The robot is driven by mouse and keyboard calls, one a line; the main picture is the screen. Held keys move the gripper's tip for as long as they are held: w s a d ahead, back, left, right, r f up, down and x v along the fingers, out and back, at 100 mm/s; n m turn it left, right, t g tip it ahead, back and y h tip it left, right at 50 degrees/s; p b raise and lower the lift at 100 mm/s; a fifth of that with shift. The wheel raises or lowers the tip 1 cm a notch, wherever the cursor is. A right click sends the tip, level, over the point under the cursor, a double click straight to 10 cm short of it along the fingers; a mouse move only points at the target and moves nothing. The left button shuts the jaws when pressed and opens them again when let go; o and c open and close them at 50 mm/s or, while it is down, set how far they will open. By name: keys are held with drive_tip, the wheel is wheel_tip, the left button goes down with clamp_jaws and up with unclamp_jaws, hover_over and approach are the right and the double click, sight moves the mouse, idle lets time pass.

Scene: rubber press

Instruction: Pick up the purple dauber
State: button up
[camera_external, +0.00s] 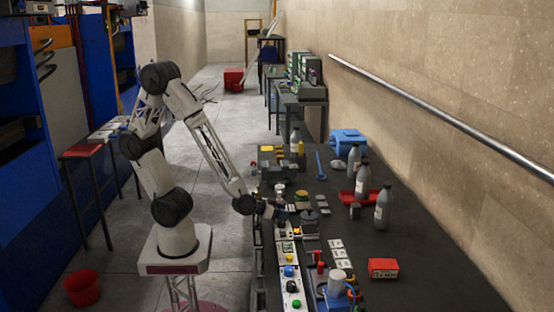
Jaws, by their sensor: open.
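My gripper (281,211) is low over the left edge of the dark workbench (440,275), just above the strip of control panels. It is small in the picture and its fingers are hard to make out; it is open. A small upright item with a pale top (280,190) stands right at or just behind the gripper. I cannot tell whether the two touch. I cannot make out a purple dauber clearly; at this size its colour does not show among the small items around the gripper.
Grey labelled bottles (382,208) and a red tray (347,198) stand right of the gripper. A red box (383,268) and a blue device with a white cylinder (336,284) are nearer the front. Button panels (291,272) line the left edge. Bench near the wall is clear.

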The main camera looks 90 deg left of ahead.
clamp_jaws()
drive_tip(key=shift+r, duration=0.1)
drive_tip(key=shift+r, duration=4.9)
